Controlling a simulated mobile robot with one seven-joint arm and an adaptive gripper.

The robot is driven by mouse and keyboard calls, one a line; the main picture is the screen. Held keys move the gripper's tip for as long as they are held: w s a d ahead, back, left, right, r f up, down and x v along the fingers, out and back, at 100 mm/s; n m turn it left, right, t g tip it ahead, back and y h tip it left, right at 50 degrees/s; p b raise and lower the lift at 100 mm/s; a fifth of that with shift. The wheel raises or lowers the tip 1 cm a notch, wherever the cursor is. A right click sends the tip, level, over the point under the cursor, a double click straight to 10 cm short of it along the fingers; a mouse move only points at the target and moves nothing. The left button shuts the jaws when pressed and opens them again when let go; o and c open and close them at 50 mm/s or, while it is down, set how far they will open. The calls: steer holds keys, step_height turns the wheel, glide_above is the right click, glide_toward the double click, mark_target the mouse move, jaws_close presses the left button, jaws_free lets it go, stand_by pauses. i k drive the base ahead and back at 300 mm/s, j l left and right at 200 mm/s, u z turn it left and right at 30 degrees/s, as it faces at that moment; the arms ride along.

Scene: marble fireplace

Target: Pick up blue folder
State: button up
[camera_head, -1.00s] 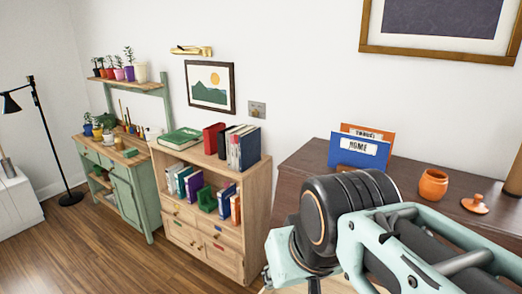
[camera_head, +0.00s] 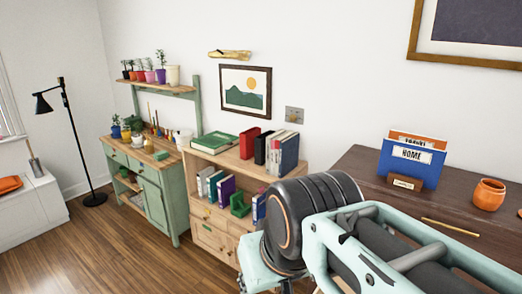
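The blue folder (camera_head: 405,164) stands upright on the dark wooden desk (camera_head: 365,163), with a white label reading "HOME". An orange folder (camera_head: 418,136) stands right behind it, mostly hidden. A small brown holder with a white label (camera_head: 404,183) is at the front foot of the blue folder. My arm fills the lower right of the head view, in front of the desk. My gripper is not in the picture, so its state does not show.
An orange pot (camera_head: 489,194) and a pencil (camera_head: 450,227) are on the desk. Left of the desk stands a wooden bookcase (camera_head: 226,156) with books. Further left are a green potting bench (camera_head: 154,190), a black lamp (camera_head: 65,120) and open wooden floor.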

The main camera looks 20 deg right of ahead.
mark_target(426, 164)
steer(key=i+j+u, duration=0.5)
steer(key=i+j+z, duration=0.1)
steer(key=i+j, duration=0.15)
steer(key=i, duration=0.25)
steer(key=i+j+z, duration=0.1)
steer(key=i+j, duration=0.2)
steer(key=i, duration=0.2)
steer(key=i+z, duration=0.2)
steer(key=z, duration=0.2)
steer(key=i+z, duration=0.2)
steer(key=z, duration=0.15)
steer(key=i+z, duration=0.2)
steer(key=z, duration=0.2)
steer(key=i+z, duration=0.15)
steer(key=z, duration=0.25)
steer(key=i+z, duration=0.15)
steer(key=z, duration=0.25)
steer(key=i+z, duration=0.1)
steer(key=z, duration=0.3)
steer(key=i+z, duration=0.15)
steer(key=z, duration=0.25)
steer(key=i+j+z, duration=0.15)
steer(key=z, duration=0.2)
steer(key=i+j+z, duration=0.1)
steer(key=z, duration=0.3)
